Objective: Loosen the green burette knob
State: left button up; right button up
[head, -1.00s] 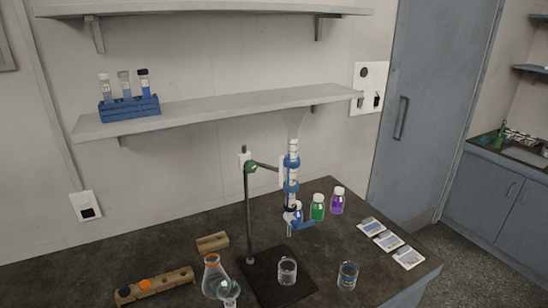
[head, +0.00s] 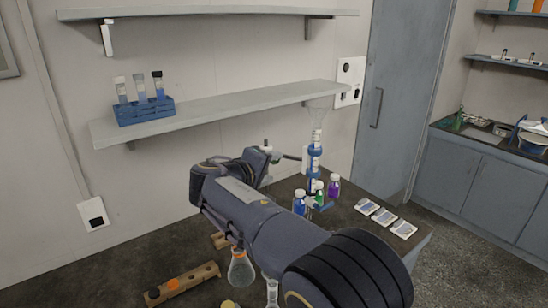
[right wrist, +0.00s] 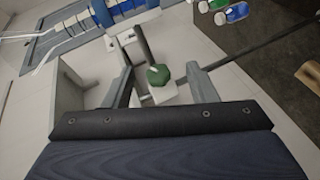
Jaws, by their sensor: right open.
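The green burette knob (right wrist: 158,75) shows in the right wrist view, on a white clamp block by a dark rod. My right gripper (right wrist: 132,80) is open, with one finger on each side of the knob and nothing visibly gripped. My left gripper is not in view.
A blue bottle (head: 299,203) and a purple bottle (head: 333,187) stand beside the burette. A flask (head: 240,268) and a wooden rack (head: 182,284) are at the front. The wall shelf (head: 220,108) with a blue tube rack (head: 145,110) is above.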

aim_at(274, 164)
jog(key=shift+t, duration=0.4)
jog(key=w+p, duration=0.1)
jog(key=w, duration=0.2)
jog(key=w+p, duration=0.1)
jog(key=w, duration=0.1)
jog(key=shift+w+d+f+p, duration=0.1)
jog(key=shift+w+d+p, duration=0.05)
jog(key=shift+d+p, duration=0.2)
jog(key=shift+x, duration=0.75)
jog(key=shift+f, duration=0.15)
